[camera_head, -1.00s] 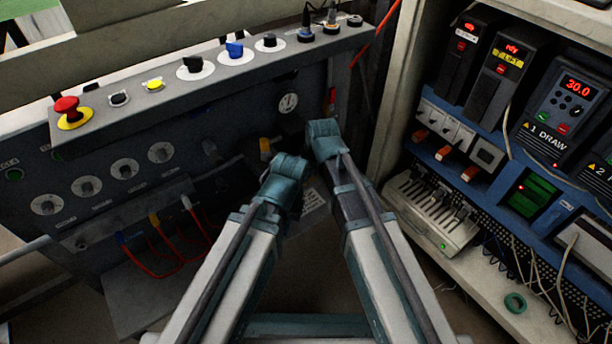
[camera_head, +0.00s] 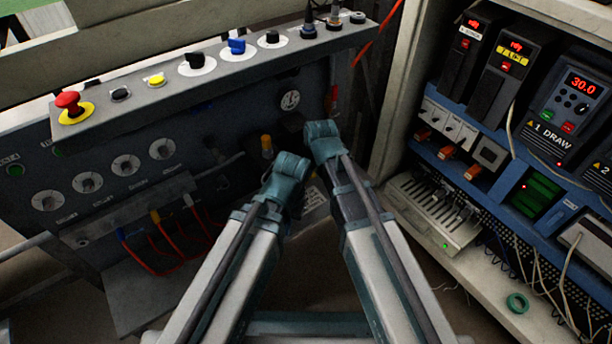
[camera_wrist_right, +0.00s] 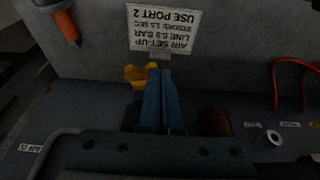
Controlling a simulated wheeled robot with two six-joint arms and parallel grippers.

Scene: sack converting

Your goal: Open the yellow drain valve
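The yellow valve (camera_wrist_right: 138,76) shows in the right wrist view, low on a grey panel beside a white upside-down label (camera_wrist_right: 163,28). My right gripper (camera_wrist_right: 164,75) points at the panel with its blue fingers close together. Their tips are just right of the yellow part; whether they touch it I cannot tell. Nothing shows between the fingers. In the head view both my forearms reach toward the panel, and both grippers are hidden beyond the wrists. A yellow-orange capped part (camera_head: 267,145) shows left of my wrists; I cannot tell whether it is the same valve.
A control ledge with a red emergency button (camera_head: 68,102) and several knobs runs above the panel. Red hoses (camera_head: 203,225) hang at the lower left. An open electrical cabinet (camera_head: 393,95) stands close on the right. An orange-tipped part (camera_wrist_right: 68,27) is at the wrist view's upper left.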

